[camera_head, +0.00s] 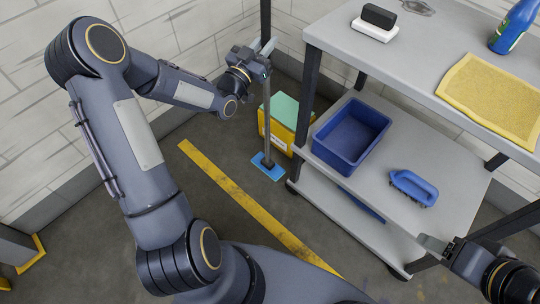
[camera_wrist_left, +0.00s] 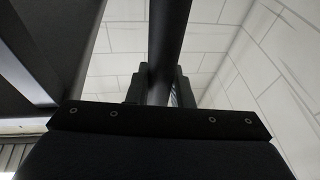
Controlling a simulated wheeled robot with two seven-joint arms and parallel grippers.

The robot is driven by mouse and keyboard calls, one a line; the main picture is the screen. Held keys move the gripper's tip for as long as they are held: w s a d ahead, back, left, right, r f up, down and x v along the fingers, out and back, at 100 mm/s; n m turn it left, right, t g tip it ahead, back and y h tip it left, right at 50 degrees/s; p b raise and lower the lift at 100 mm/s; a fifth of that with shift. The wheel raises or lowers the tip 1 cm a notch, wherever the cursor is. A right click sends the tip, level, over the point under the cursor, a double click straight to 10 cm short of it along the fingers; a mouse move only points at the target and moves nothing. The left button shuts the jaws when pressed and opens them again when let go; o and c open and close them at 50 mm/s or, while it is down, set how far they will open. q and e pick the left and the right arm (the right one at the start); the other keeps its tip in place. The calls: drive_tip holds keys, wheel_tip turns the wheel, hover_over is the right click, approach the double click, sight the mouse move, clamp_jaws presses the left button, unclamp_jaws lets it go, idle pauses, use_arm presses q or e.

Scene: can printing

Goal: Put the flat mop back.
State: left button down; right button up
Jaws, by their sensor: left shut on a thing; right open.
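The flat mop has a blue flat head (camera_head: 268,167) on the floor and a dark upright pole (camera_head: 267,120). My left gripper (camera_head: 266,52) is shut on the pole, well above the head. In the left wrist view the dark pole (camera_wrist_left: 168,45) runs up from between my gripper's fingers (camera_wrist_left: 158,85). My right gripper (camera_head: 435,244) is open and empty at the lower right, near the shelf's front edge.
The grey shelf unit (camera_head: 400,75) holds a blue bin (camera_head: 350,135), a blue brush (camera_head: 413,187), a yellow cloth (camera_head: 495,98) and a blue bottle (camera_head: 514,27). A yellow floor stripe (camera_head: 245,205) crosses open floor.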

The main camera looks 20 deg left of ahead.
use_arm(q)
wheel_tip(320, 180, down, 10)
drive_tip(key=b, duration=0.3)
drive_tip(key=shift+r, duration=0.15)
drive_tip(key=c, duration=1.7)
unclamp_jaws()
drive_tip(key=shift+f, duration=0.25)
drive_tip(key=o, duration=0.4)
